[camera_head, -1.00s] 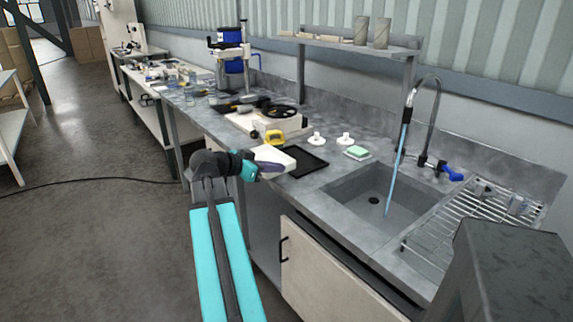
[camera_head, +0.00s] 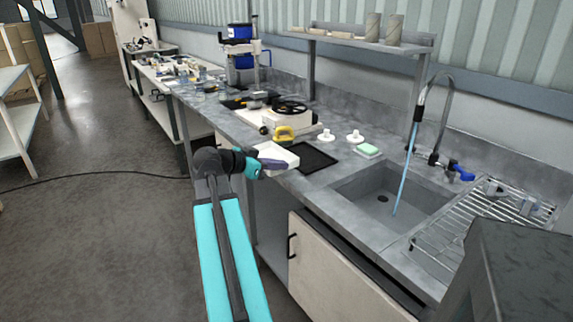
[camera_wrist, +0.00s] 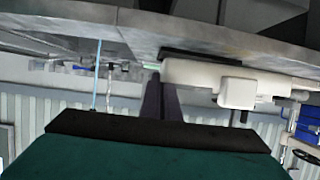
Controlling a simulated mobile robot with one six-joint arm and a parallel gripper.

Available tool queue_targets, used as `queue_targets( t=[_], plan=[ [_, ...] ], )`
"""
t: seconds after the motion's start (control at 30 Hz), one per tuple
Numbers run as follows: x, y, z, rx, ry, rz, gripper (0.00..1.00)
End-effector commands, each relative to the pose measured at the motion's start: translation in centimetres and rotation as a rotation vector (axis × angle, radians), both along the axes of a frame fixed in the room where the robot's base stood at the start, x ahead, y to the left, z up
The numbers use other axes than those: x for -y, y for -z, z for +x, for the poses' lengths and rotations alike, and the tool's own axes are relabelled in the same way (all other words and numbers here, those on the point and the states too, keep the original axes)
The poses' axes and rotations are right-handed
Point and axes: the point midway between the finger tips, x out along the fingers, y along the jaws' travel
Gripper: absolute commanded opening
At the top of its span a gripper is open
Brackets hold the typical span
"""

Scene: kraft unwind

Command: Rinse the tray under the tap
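A shallow white tray (camera_head: 284,152) is at the front edge of the counter, left of a flat black mat (camera_head: 318,158). My gripper (camera_head: 276,164) has its dark purple fingers across the tray's near side and overlaps it in the head view. In the wrist view the fingers (camera_wrist: 160,98) lie close together, with white shapes just beyond their tips. Whether they grip the tray is unclear. The tap (camera_head: 421,97) arches over the sink (camera_head: 352,198). A light-blue stream (camera_head: 404,182) runs from its spout into the basin.
A green-and-white sponge (camera_head: 367,150) and two white knobbed discs (camera_head: 326,135) stand behind the mat. A yellow item (camera_head: 284,133) and a white device (camera_head: 290,118) lie behind the tray. A wire drying rack (camera_head: 470,228) is right of the sink. The sink basin is empty.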

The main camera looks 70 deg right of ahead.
Motion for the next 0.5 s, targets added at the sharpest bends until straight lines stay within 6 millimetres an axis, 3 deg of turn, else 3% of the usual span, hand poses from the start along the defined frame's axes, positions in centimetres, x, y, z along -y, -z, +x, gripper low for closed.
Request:
queue_targets(
  t=[0.17, 0.5],
  plan=[
    [-1.1, 0.8, 3.9, -0.001, -0.112, -0.001, 0.0],
    [-5.9, 2.7, 15.5, 0.0, -0.456, -0.001, 0.0]
  ],
)
